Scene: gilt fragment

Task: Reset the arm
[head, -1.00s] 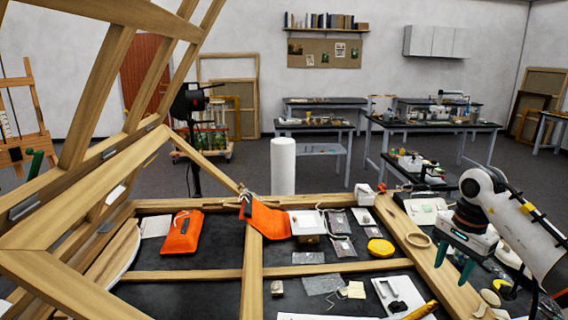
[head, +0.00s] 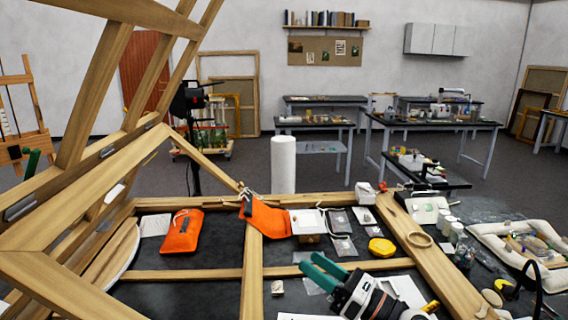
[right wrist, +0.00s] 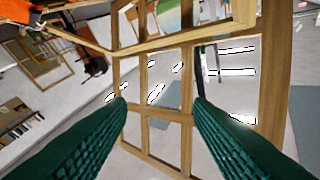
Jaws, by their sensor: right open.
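My right gripper (head: 316,271) has two green fingers that point left over the lower middle of the dark bench. It is open. The right wrist view shows its fingers (right wrist: 160,105) wide apart with nothing between them, and wooden bars and grey floor beyond. A green finger-like piece (head: 32,163) at the far left, partly behind the wooden frame, looks like part of my left gripper; its jaws cannot be made out.
A large wooden frame (head: 90,230) rises at the left. Wooden bars (head: 253,275) cross the bench. An orange pouch (head: 182,231), an orange cloth (head: 265,219), a yellow lump (head: 381,247) and a white cylinder (head: 283,165) stand nearby. A padded tray (head: 535,252) lies at the right.

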